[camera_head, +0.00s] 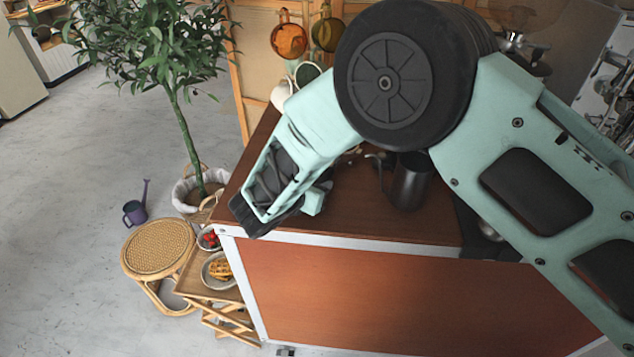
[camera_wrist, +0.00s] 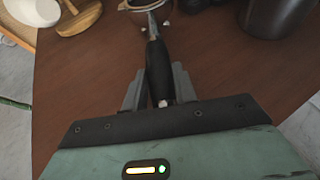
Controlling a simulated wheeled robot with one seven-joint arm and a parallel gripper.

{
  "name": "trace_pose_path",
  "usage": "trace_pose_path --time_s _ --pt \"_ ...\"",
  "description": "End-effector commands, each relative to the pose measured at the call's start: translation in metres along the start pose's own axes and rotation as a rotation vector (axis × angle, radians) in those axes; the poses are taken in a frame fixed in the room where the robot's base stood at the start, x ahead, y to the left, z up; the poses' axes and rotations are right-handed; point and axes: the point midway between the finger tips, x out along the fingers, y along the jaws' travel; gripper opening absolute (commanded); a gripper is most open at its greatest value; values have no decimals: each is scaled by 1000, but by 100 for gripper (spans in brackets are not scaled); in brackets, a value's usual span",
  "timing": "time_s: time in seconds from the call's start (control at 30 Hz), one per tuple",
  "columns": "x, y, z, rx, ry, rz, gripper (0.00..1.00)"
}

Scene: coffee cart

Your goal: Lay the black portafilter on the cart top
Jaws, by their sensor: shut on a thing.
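The black portafilter (camera_wrist: 157,66) shows in the wrist view, its dark handle between the two grey fingers of my gripper (camera_wrist: 158,88). The gripper is shut on the handle. The portafilter's metal neck and round head point away toward the top edge, where the head is partly cut off. The brown cart top (camera_wrist: 95,75) lies below it; I cannot tell whether the portafilter touches it. In the head view my gripper is over the left front corner of the cart top (camera_head: 345,215), and my arm hides the portafilter there.
A dark pitcher (camera_head: 408,182) stands right of my gripper, also in the wrist view (camera_wrist: 272,18). A white vessel (camera_wrist: 34,11) and round wooden piece (camera_wrist: 80,17) are far left. Left of the cart are a stool (camera_head: 158,247), plates with food and a potted tree (camera_head: 180,110).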

Motion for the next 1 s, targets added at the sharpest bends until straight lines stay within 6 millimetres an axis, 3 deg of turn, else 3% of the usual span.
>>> trace_pose_path --time_s 0.97,1.0 --pt "2 0 -4 1 -7 1 0" --pt "2 0 -4 1 -7 1 31"
